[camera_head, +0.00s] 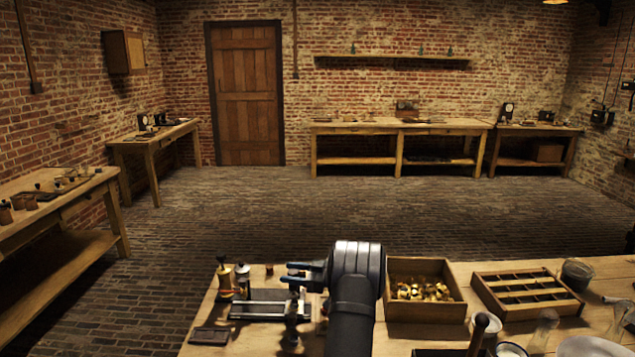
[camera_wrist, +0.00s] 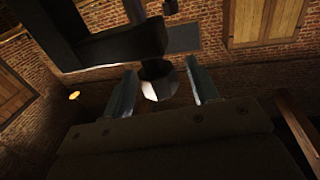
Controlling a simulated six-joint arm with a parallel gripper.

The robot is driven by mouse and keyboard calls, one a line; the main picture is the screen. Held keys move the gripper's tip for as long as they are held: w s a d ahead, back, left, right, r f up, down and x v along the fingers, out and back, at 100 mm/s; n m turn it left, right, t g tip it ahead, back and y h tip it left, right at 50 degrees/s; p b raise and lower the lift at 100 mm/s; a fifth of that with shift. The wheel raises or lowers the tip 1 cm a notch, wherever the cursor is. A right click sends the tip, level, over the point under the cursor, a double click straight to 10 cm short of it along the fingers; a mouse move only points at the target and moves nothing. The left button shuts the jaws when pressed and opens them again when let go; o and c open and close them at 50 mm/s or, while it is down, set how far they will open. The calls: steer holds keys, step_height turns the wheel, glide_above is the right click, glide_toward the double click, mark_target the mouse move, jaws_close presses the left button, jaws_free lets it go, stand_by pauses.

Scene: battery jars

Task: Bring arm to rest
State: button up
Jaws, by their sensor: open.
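My gripper (camera_head: 292,273) hangs over the near workbench (camera_head: 535,267) and points to the left in the head view. Its two blue-grey fingers stand apart with a gap between them. In the wrist view the fingers of my gripper (camera_wrist: 163,88) are also spread. A dark part with a pale, faceted end shows in the gap there; I cannot tell what it is or how far off. Brick wall fills much of the wrist view behind. My gripper looks empty. My dark, rounded wrist hides part of the bench behind it.
Left of my gripper are a metal-railed fixture (camera_head: 257,309), a yellow-and-black bottle (camera_head: 225,283) and a dark flat plate (camera_head: 210,336). To the right stand a wooden box (camera_head: 445,311) of brass pieces, a compartment tray (camera_head: 487,279) and glassware (camera_head: 545,327). Open floor lies beyond.

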steer(key=s+d, duration=0.3)
steer(key=d, duration=1.2)
steer(key=w+a+m+t+h, duration=0.1)
steer(key=a+m+t+h, duration=0.1)
steer(key=a, duration=0.3)
steer(key=w+a+m+t+h, duration=0.2)
steer(key=a+m+t, duration=0.1)
steer(key=a+t, duration=0.1)
steer(key=w+a+m+t+h, duration=0.1)
steer(key=a+m+t, duration=0.1)
steer(key=a+t, duration=0.2)
steer(key=shift+w+a+m+h, duration=0.15)
steer(key=shift+a+m+h, duration=0.2)
steer(key=shift+a, duration=1.25)
steer(key=shift+d+t+h, duration=0.25)
steer(key=shift+d+t, duration=0.05)
steer(key=v, duration=0.9)
